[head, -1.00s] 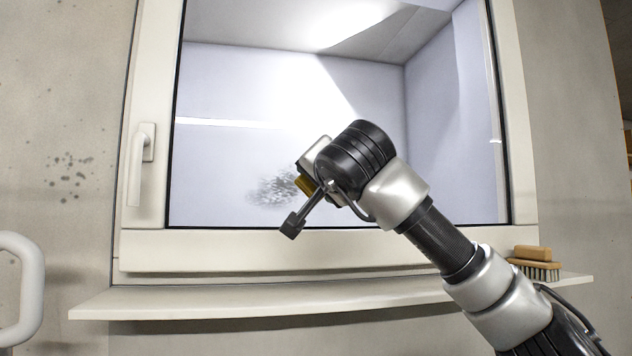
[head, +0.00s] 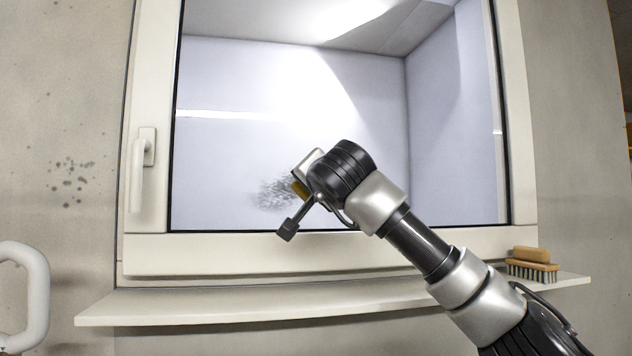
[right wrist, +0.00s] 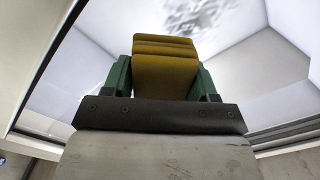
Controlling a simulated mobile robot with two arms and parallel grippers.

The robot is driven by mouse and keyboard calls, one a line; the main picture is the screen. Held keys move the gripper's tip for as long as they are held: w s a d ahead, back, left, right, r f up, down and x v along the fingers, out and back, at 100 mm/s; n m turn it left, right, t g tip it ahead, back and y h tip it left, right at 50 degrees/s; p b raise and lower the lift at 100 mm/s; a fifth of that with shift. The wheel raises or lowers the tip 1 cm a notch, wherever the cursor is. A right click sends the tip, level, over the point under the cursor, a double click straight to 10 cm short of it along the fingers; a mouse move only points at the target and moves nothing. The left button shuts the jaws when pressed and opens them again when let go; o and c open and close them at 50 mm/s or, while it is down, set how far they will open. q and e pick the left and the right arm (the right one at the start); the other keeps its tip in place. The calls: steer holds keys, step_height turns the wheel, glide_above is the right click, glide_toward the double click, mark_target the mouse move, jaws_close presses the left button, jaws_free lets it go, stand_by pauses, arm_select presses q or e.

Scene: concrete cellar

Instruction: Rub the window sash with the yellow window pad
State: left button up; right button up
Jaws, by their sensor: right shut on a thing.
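The window sash (head: 330,246) is a pale frame around a glass pane (head: 260,70), with a handle (head: 141,160) on its left side. A grey speckled smudge (head: 272,194) shows on the lower part of the pane; it also shows at the top of the right wrist view (right wrist: 195,14). My right gripper (right wrist: 165,82) is shut on the yellow window pad (right wrist: 166,68), held between its green fingers. In the head view the pad (head: 299,188) is mostly hidden by my wrist, just right of the smudge. I cannot tell whether it touches the glass. My left gripper is not in view.
A pale sill (head: 260,306) runs below the window. A wooden brush (head: 532,264) with bristles lies on its right end. A white rounded handle or rail (head: 36,290) stands at the lower left. The wall left of the window has dark spots (head: 72,182).

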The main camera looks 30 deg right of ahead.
steer(key=shift+p+x, duration=0.75)
steer(key=shift+x, duration=0.25)
stand_by(0.3)
steer(key=shift+a, duration=0.1)
